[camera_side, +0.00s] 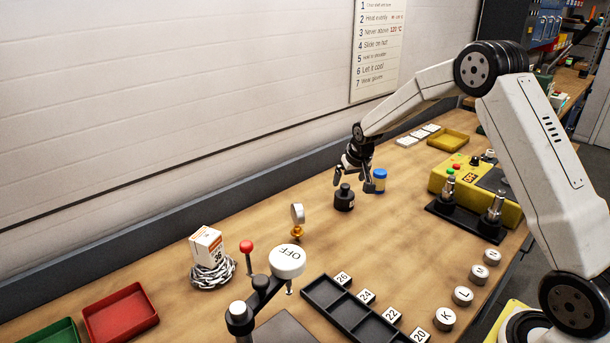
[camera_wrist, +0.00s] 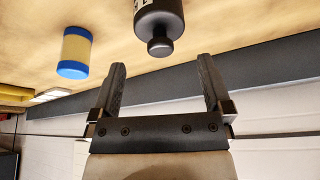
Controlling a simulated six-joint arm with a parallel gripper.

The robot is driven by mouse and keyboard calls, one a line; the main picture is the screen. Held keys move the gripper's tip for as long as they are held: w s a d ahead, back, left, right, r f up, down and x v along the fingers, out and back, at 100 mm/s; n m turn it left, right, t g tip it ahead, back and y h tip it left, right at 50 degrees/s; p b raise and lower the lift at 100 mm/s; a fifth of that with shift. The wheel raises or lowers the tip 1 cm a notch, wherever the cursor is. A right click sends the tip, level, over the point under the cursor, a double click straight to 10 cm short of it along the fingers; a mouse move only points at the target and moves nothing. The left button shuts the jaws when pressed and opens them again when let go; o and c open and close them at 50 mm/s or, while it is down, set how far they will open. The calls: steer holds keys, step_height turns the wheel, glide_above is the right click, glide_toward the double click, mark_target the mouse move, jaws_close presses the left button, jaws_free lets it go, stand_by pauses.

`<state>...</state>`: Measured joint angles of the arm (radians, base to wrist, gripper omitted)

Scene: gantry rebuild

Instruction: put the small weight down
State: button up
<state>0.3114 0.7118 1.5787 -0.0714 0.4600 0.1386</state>
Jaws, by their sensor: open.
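The small weight (camera_side: 344,198) is a black cylinder with a knob on top. It stands upright on the wooden bench (camera_side: 215,300). In the wrist view the weight (camera_wrist: 158,22) shows at the top, its knob toward my gripper and part of a white label visible. My gripper (camera_side: 352,184) is just above and close to the weight in the side view. In the wrist view my gripper's fingers (camera_wrist: 162,75) are spread apart with nothing between them, and the weight lies beyond their tips.
A blue-and-yellow container (camera_side: 380,180) stands close to the right of the weight; it also shows in the wrist view (camera_wrist: 74,52). A small round mirror-like disc on a brass foot (camera_side: 297,218) is nearer the camera. A yellow control box (camera_side: 470,182) stands at right. The wall runs behind.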

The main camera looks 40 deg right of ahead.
steer(key=d+v, duration=0.1)
steer(key=v, duration=0.5)
steer(key=shift+a, duration=0.5)
steer(key=shift+a, duration=0.1)
steer(key=s+a+f+n+y, duration=0.1)
steer(key=s+a+n, duration=0.1)
steer(key=s+a, duration=0.6)
steer(key=s+a+f+n+g, duration=0.1)
steer(key=s+a+f+n, duration=0.1)
steer(key=s+a, duration=0.7)
steer(key=s, duration=0.7)
steer(key=shift+f+g+y, duration=0.25)
steer(key=shift+g+y, duration=0.05)
steer(key=shift+y, duration=0.1)
steer(key=shift+s, duration=0.1)
